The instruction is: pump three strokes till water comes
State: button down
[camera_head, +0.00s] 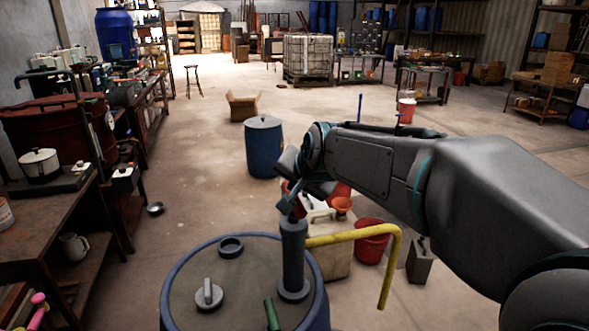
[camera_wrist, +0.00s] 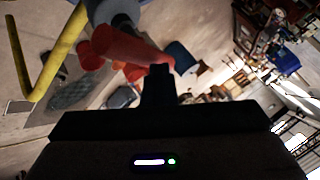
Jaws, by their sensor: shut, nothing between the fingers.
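The grey hand pump (camera_head: 292,255) stands upright on a blue-rimmed drum (camera_head: 168,290). Its yellow spout (camera_head: 350,235) runs right and bends down; no water shows at its end. The spout is also at the left of the wrist view (camera_wrist: 40,60). In the wrist view a red bar (camera_wrist: 122,46), seemingly the pump handle, lies just beyond the fingertips of my gripper (camera_wrist: 160,72). My gripper is shut and empty, close to the bar; I cannot tell whether they touch. In the head view my wrist hides most of the handle by the pump top.
A red bucket (camera_head: 371,243) stands right of the drum, beside a pale canister (camera_head: 330,255) and a grey can (camera_head: 420,262). A blue barrel (camera_head: 263,150) stands behind the pump. Cluttered benches (camera_head: 40,235) line the left. The floor further back is largely open.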

jog(key=shift+f+b, duration=0.65)
jog(key=shift+f, duration=0.35)
dwell(0.4)
jog(key=shift+r+p, duration=2.55)
jog(key=shift+r, duration=1.15)
notch_tip(320, 180, up, 6)
jog(key=p, duration=0.4)
dwell(0.4)
